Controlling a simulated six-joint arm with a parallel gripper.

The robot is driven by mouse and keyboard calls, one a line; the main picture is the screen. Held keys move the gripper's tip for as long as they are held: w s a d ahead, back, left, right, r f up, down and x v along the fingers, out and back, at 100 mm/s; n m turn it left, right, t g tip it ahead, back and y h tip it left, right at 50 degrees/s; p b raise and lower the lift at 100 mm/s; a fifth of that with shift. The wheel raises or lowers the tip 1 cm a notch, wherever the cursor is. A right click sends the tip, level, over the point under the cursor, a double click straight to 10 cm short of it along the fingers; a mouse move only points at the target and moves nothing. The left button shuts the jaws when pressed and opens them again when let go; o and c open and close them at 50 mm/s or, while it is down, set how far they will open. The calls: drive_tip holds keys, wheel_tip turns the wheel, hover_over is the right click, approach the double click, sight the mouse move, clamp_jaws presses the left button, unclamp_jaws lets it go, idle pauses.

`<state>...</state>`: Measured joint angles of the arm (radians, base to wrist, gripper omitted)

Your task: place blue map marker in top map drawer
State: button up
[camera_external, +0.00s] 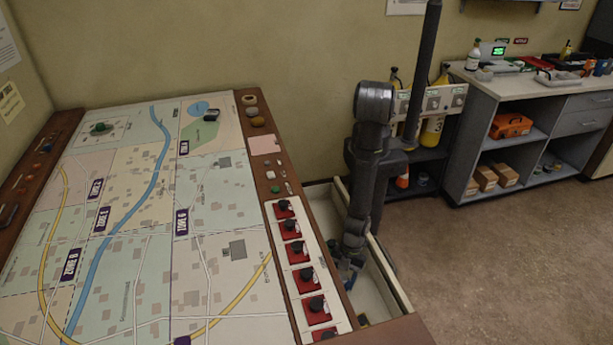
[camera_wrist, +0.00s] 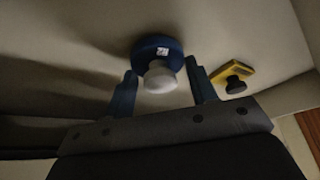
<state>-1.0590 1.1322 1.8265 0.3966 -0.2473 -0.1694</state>
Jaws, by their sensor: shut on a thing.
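The blue map marker (camera_wrist: 157,50) is a round blue disc with a white knob and a small white label. In the wrist view its white knob sits between the two blue fingers of my gripper (camera_wrist: 161,72), which is shut on it. In the external view my gripper (camera_external: 348,268) reaches down into the open, pale-walled map drawer (camera_external: 397,285) at the console's right side. The marker is not clearly distinguishable there. I cannot tell whether its disc touches the drawer floor (camera_wrist: 60,60).
A yellow piece with a black knob (camera_wrist: 236,84) lies in the drawer to the right of the blue marker. The map console (camera_external: 215,255) with several red switches (camera_external: 301,278) borders the drawer on the left. Open floor (camera_external: 500,260) lies to the right.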

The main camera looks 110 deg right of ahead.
drive_tip(key=shift+f, duration=0.6)
drive_tip(key=shift+f, duration=0.15)
drive_tip(key=o, duration=1.3)
drive_tip(key=shift+c, duration=0.2)
drive_tip(key=shift+s+d+r, duration=0.1)
drive_tip(key=shift+r, duration=0.45)
drive_tip(key=v, duration=1.1)
